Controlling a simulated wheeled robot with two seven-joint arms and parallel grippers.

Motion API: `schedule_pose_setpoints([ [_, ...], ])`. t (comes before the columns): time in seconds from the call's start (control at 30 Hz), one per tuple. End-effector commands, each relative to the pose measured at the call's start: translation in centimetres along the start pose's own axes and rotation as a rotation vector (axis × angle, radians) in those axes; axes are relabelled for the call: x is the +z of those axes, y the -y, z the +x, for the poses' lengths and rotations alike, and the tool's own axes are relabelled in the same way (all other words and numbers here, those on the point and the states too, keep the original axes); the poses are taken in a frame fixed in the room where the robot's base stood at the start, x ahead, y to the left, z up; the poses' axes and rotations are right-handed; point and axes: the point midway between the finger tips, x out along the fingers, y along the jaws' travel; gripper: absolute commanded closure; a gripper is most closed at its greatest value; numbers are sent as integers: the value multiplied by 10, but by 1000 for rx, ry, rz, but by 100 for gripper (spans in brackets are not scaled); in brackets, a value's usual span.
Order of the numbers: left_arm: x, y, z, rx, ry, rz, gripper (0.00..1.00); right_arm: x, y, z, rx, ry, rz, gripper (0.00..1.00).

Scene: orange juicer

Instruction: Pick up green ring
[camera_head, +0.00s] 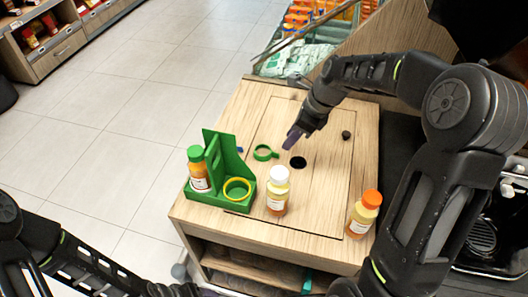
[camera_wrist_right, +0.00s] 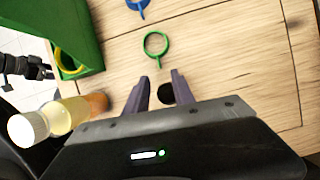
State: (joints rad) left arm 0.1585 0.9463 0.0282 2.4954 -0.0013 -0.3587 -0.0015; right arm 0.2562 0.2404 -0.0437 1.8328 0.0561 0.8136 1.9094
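The green ring (camera_head: 265,158), a thin loop with a short tab, lies flat on the wooden table top. It also shows in the right wrist view (camera_wrist_right: 147,46), beyond the fingertips. My right gripper (camera_head: 291,138) is above the table, just right of the ring in the head view. Its two purple fingers are apart and empty in the right wrist view (camera_wrist_right: 161,80), with the ring ahead of them and not touched. My left arm comes in at the bottom left of the head view; its gripper is mostly cut off by the bottom edge.
A green holder (camera_head: 214,152) carries an orange bottle (camera_head: 198,170) and a yellow ring (camera_head: 237,196). A white-capped bottle (camera_head: 278,192) and an orange-capped bottle (camera_head: 363,214) stand near the front edge. A blue ring (camera_wrist_right: 138,6) is partly visible.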

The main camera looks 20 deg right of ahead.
Motion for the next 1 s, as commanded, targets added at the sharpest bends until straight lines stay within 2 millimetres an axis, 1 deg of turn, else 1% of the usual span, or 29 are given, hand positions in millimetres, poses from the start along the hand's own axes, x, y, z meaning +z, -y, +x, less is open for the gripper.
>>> schedule_pose_setpoints([
  [0.17,0,0,0,0,0,0,28,0,0,1,1,0,0,70],
  [0.43,0,0,1,0,0,0,28,0,-1,25,2,-1,0,70],
  [0.77,0,0,1,0,0,0,28,0,0,28,0,0,0,70],
  [0.87,0,0,1,0,0,0,28,0,-1,37,3,-1,1,70],
  [1.0,0,1,2,0,0,0,28,-1,-1,58,4,-2,1,70],
])
